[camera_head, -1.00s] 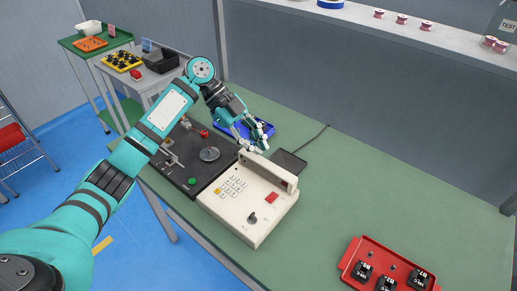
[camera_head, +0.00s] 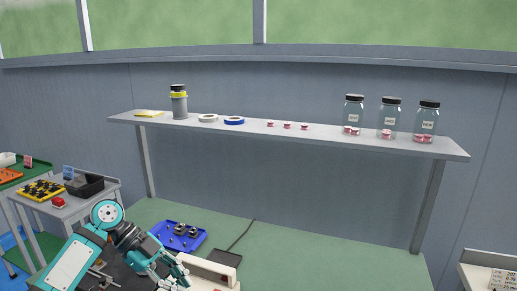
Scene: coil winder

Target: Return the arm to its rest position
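My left arm comes in from the lower left in the head view, teal with dark joints. My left gripper (camera_head: 172,270) is low over the workbench (camera_head: 320,257), beside the cream control box (camera_head: 213,273), whose lower part is cut off by the picture's bottom edge. Its fingers look spread, and nothing shows between them. The winder's dark base is mostly hidden behind the arm. My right gripper and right arm are out of view.
A blue tray (camera_head: 160,232) with dark parts lies behind the gripper. A grey shelf (camera_head: 330,141) spans the back, holding three glass jars (camera_head: 390,119), tape rolls and small pink bobbins. A side table with a black bin (camera_head: 85,186) stands left. The bench's right part is clear.

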